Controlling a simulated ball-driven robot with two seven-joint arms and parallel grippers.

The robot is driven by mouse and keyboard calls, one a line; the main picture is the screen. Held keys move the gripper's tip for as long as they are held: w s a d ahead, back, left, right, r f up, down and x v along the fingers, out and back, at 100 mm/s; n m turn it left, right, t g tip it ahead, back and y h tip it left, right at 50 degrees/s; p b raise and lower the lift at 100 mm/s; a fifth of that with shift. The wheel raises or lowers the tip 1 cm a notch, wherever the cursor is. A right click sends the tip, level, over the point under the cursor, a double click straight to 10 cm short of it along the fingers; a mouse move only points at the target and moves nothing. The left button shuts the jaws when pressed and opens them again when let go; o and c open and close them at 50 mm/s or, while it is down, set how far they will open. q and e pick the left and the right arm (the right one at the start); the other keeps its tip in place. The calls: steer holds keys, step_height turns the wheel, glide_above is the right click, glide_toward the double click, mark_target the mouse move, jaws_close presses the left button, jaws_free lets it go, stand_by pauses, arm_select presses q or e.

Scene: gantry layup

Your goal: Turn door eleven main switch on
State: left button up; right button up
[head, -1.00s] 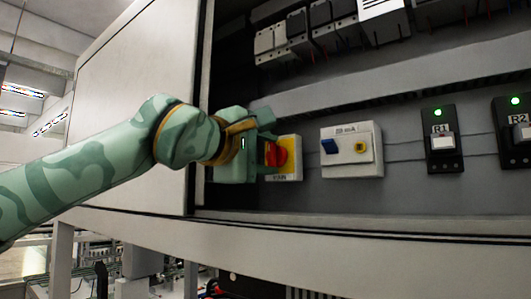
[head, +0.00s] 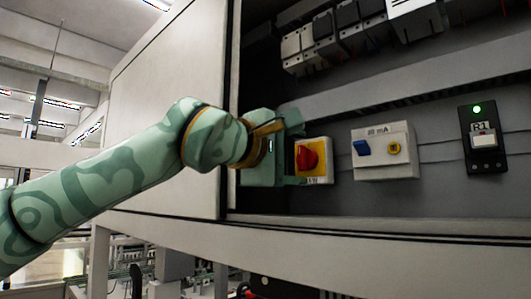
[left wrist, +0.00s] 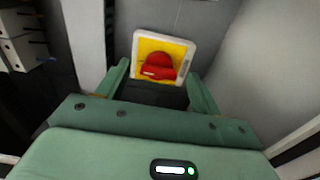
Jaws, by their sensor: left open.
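The main switch is a red rotary knob (head: 308,158) on a yellow plate in a pale frame, mounted at the left of the open cabinet's back panel. Part of a label shows below it, the rest hidden by a finger. My left gripper (head: 296,152) is open just left of and in front of the switch, its fingers above and below the knob's height. In the left wrist view the knob (left wrist: 159,67) is ahead, between and beyond the open fingers (left wrist: 160,86), with a visible gap on each side. Its red grip bar lies nearly level there. I see no contact with the knob.
Relay R1 (head: 483,140), green light lit, is farther right. A grey duct (head: 400,88) runs above. The white cabinet door (head: 170,110) stands at left, behind my arm.

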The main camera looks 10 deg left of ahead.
arm_select(q)
steer(key=b+v, duration=0.4)
steer(key=v, duration=1.1)
steer(key=shift+s, duration=0.2)
steer(key=shift+a, duration=0.1)
